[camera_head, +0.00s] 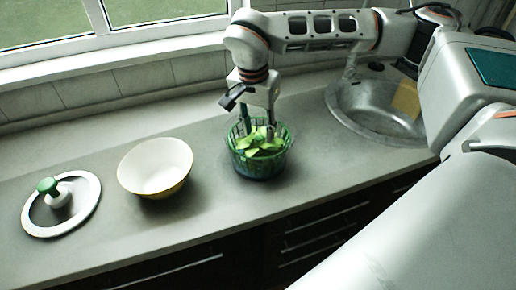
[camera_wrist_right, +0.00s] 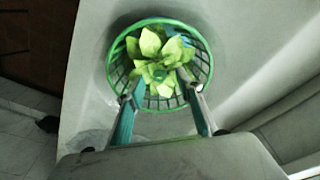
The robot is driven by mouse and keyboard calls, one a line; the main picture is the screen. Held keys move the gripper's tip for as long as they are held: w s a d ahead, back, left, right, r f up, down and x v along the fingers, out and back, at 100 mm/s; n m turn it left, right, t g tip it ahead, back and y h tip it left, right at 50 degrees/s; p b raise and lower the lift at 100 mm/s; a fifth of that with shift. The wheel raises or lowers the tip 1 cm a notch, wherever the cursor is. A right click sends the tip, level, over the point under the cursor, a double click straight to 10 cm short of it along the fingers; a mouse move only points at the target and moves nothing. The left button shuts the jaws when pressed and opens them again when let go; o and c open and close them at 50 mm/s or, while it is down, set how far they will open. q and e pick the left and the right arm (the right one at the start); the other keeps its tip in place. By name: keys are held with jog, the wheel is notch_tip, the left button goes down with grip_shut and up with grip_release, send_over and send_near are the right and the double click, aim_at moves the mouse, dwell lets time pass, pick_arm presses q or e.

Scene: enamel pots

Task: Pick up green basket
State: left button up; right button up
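The green basket (camera_head: 262,164) is a slatted, open-topped bowl holding light green leaves (camera_head: 260,143). It stands upright on the grey counter, right of the white bowl. My right gripper (camera_head: 257,126) points down at the basket from above. In the right wrist view its two fingers (camera_wrist_right: 160,82) are spread apart, with their tips over the basket (camera_wrist_right: 207,72) near the leaves (camera_wrist_right: 158,52). The gripper is open. I cannot tell how deep the tips reach or whether they touch the basket wall. My left gripper is not in view.
A white bowl (camera_head: 155,169) with a yellowish underside stands left of the basket. A lid (camera_head: 86,205) with a green knob lies farther left. A metal sink (camera_head: 352,112) is at the right. The counter's front edge is close before the basket, and a window wall is behind.

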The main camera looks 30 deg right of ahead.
aim_at(259, 138)
notch_tip(259, 138, down, 4)
jog(key=shift+d+r, duration=0.1)
jog(key=shift+w+d+f, duration=0.1)
jog(key=shift+f, duration=0.5)
grip_shut()
jog(key=shift+r, duration=0.15)
